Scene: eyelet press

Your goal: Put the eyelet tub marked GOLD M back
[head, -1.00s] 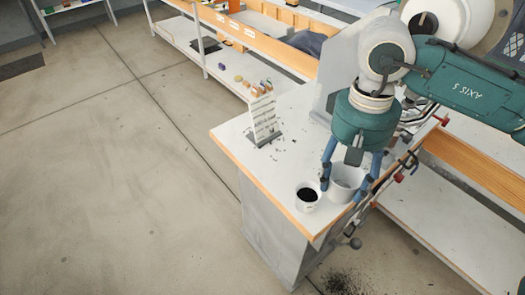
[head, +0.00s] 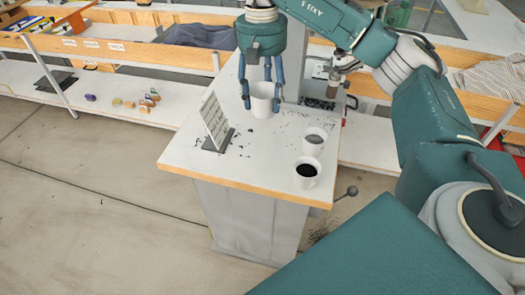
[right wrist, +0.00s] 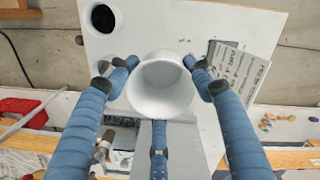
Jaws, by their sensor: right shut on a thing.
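My right gripper (head: 262,106) is shut on a white tub (head: 264,96) over the far part of the small bench top. Its blue fingers sit on either side of the tub. In the right wrist view the tub (right wrist: 165,90) is between the fingers, its open mouth showing a pale inside with no contents visible. No marking can be read on it, so I cannot tell whether it is the GOLD M tub. A tub with grey contents (head: 314,141) and a tub with black contents (head: 307,173) stand near the bench's right edge. My left gripper is not in view.
A printed card on a dark stand (head: 213,124) is left of the held tub. The press (head: 332,84) is right of it, with a lever knob (head: 351,191) beyond the bench edge. Dark bits litter the bench top (head: 235,165). A long shelf (head: 190,100) with small labels runs behind.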

